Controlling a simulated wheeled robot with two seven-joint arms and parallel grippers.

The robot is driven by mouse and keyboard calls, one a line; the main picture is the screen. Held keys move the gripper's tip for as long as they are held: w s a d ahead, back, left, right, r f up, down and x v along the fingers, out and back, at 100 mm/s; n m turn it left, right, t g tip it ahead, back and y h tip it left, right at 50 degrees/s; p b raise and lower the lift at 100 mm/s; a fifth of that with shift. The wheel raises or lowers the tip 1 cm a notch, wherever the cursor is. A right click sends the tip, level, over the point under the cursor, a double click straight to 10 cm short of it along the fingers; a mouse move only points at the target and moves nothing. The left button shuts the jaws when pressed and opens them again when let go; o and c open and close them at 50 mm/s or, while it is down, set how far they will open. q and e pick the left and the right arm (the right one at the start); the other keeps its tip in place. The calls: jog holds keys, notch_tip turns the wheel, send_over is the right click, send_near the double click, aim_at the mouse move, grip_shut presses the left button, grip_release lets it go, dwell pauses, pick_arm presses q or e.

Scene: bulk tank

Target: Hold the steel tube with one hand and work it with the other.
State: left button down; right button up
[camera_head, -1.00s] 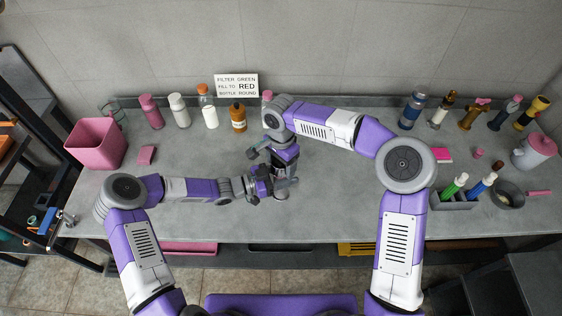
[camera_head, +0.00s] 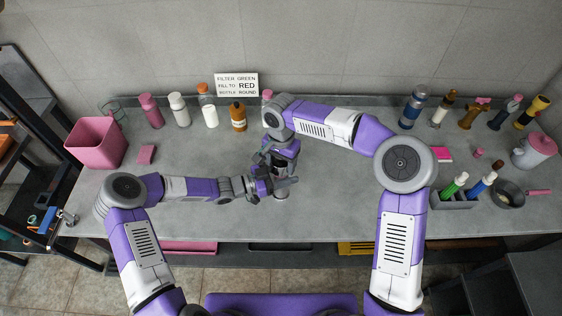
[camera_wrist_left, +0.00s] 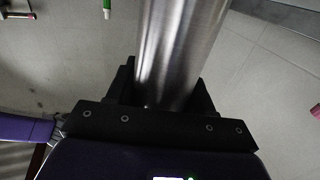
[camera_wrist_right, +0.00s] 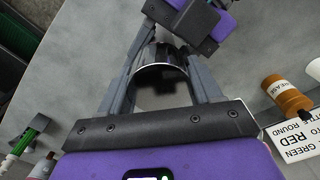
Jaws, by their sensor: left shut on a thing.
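The steel tube (camera_wrist_left: 180,50) is a shiny metal cylinder, and my left gripper (camera_head: 285,184) is shut on it. In the head view only its lower end (camera_head: 281,196) shows, just above or on the bench; I cannot tell which. My right gripper (camera_head: 277,162) is above the left one, pointing down at the tube's top. In the right wrist view the right fingers (camera_wrist_right: 162,85) are open on either side of the tube's dark top end (camera_wrist_right: 158,68). The left gripper (camera_wrist_right: 185,22) shows beyond it. Finger contact with the tube cannot be made out.
A brown bottle (camera_head: 238,118) and white bottles stand behind, near a lettered sign (camera_head: 237,86). A pink bin (camera_head: 97,143) stands at left. A grey holder with pens (camera_head: 453,200) and a pink-lidded jug (camera_head: 533,152) are at right. The bench front is mostly clear.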

jog(key=o, duration=0.4)
jog(key=shift+o, duration=0.2)
notch_tip(320, 180, up, 4)
jog(key=shift+r, duration=0.35)
jog(key=shift+c, duration=0.6)
notch_tip(320, 180, up, 2)
jog(key=shift+m, duration=1)
jog(key=shift+r+m, duration=0.45)
jog(key=shift+m, duration=0.25)
notch_tip(320, 180, down, 8)
jog(key=shift+r, duration=0.15)
